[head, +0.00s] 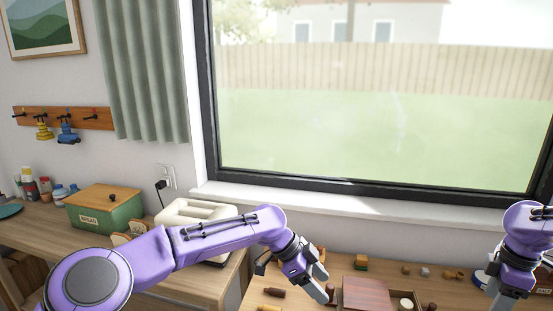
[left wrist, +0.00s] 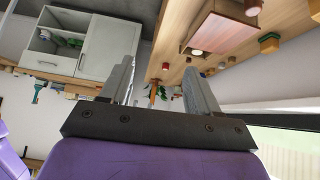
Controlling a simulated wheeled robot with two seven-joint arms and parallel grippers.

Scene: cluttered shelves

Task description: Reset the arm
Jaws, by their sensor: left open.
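My left arm, purple with dark joints, reaches in from the left in the head view. Its gripper (head: 321,283) is open and empty, above the table by the window. In the left wrist view the two grey fingers of my left gripper (left wrist: 160,78) stand wide apart with nothing between them. My right gripper (head: 508,292) is at the right edge of the head view, partly cut off. I cannot tell whether it is open or shut.
A reddish-brown wooden box (head: 366,294) stands on the table right of my left gripper, with several small wooden pieces around it. A cream toaster (head: 187,212) and green bread box (head: 105,210) stand on the left counter. The window sill (head: 350,207) runs behind.

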